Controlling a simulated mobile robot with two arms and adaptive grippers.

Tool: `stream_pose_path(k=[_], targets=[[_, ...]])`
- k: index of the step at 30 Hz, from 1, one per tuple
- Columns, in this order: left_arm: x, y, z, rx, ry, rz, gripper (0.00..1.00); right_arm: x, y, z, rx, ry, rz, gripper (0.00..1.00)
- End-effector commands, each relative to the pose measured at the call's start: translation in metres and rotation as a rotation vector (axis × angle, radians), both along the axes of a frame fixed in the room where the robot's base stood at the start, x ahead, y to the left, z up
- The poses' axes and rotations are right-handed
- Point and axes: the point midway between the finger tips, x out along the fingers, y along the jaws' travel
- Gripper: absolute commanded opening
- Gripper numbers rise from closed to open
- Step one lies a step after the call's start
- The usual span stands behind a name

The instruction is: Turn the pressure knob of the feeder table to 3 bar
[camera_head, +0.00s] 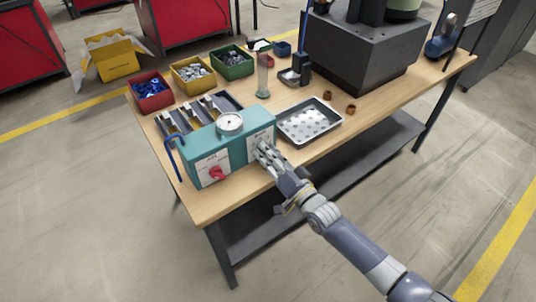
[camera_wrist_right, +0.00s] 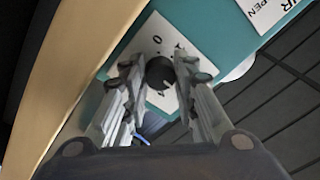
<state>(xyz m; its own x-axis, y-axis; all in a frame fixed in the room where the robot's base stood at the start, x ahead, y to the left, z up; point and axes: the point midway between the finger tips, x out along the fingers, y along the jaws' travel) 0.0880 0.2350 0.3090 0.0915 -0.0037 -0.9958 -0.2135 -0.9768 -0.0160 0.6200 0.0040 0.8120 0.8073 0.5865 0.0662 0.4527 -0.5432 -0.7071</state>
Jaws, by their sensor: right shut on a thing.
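The feeder's teal control box (camera_head: 203,139) stands at the near edge of the table. A round white gauge (camera_head: 230,122) sits on its top; the needle reading is too small to tell. My right gripper (camera_head: 263,153) is at the right part of the box's front face. The right wrist view shows the dark round pressure knob (camera_wrist_right: 160,73) on a white scale plate (camera_wrist_right: 158,37). My right gripper (camera_wrist_right: 161,76) has a fingertip on each side of the knob and is shut on it. The knob's pointer cannot be read. The left gripper is out of view.
A red switch (camera_head: 217,173) is on the left of the front face. A metal tray (camera_head: 309,121) lies right of the box. Behind stand red (camera_head: 152,92), yellow (camera_head: 193,75) and green (camera_head: 231,62) bins. The floor in front is clear.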

Motion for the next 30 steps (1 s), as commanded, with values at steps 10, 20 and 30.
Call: stream_pose_path(k=[10,20,30], targets=[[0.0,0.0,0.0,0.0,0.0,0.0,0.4,0.0,0.0,0.0,-0.001,0.0,-0.001,0.47],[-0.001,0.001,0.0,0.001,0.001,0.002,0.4,-0.001,-0.001,-0.001,-0.001,0.0,-0.001,0.47],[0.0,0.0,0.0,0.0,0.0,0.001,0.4,-0.046,-0.034,-0.006,-0.003,0.003,0.0,0.47]])
